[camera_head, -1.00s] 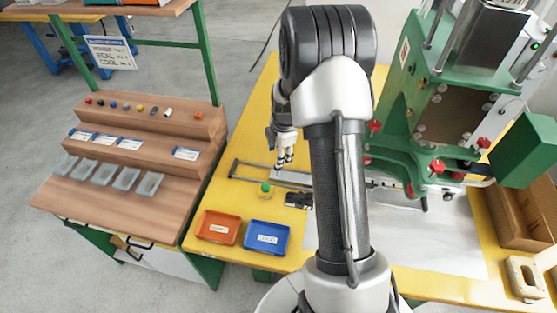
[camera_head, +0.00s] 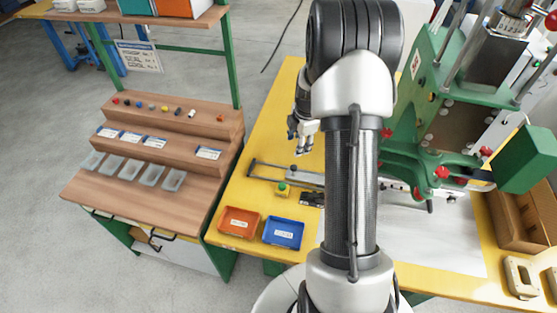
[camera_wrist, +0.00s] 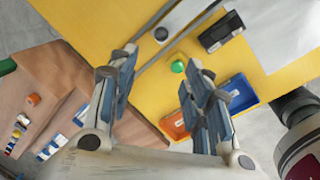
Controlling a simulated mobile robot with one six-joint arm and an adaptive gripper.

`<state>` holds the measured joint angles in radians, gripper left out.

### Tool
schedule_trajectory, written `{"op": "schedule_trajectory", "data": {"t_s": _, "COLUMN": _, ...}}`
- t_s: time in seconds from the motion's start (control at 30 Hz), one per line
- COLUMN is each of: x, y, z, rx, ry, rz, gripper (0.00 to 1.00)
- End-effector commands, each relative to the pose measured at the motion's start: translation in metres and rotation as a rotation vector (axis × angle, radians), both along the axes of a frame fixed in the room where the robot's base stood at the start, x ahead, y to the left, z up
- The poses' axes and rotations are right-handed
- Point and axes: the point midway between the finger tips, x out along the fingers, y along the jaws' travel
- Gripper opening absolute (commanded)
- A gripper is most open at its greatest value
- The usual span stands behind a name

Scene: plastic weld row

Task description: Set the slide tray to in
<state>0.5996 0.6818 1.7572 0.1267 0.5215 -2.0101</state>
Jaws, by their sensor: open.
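The slide tray (camera_head: 308,177) is a pale metal plate with a small dark knob at its left end. It lies between two dark rails (camera_head: 268,163) that stick out to the left of the green press (camera_head: 425,165), and its right part is hidden behind my arm. In the wrist view the tray's end (camera_wrist: 182,16) and knob (camera_wrist: 161,34) show at the top. My gripper (camera_head: 304,148) is open and empty, above the yellow table just beyond the knob in the head view. Its two spread fingers (camera_wrist: 158,78) show in the wrist view, apart from the tray.
A green button on a yellow box (camera_head: 282,189), a dark device (camera_head: 312,199), an orange bin (camera_head: 239,222) and a blue bin (camera_head: 283,232) stand near the rails. A wooden stepped bench (camera_head: 150,190) is at left. Yellow table beyond the rails is clear.

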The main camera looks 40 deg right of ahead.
Motion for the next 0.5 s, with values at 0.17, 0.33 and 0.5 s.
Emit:
{"op": "schedule_trajectory", "data": {"t_s": 0.17, "x": -0.006, "y": -0.014, "z": 0.000, "rx": 0.003, "ry": 0.003, "rz": -0.013, "gripper": 0.45}}
{"op": "schedule_trajectory", "data": {"t_s": 0.33, "x": -0.001, "y": -0.014, "z": -0.028, "rx": 0.003, "ry": 0.004, "rz": -0.011, "gripper": 0.45}}
{"op": "schedule_trajectory", "data": {"t_s": 0.5, "x": 0.005, "y": -0.016, "z": -0.065, "rx": 0.003, "ry": 0.005, "rz": -0.010, "gripper": 0.45}}
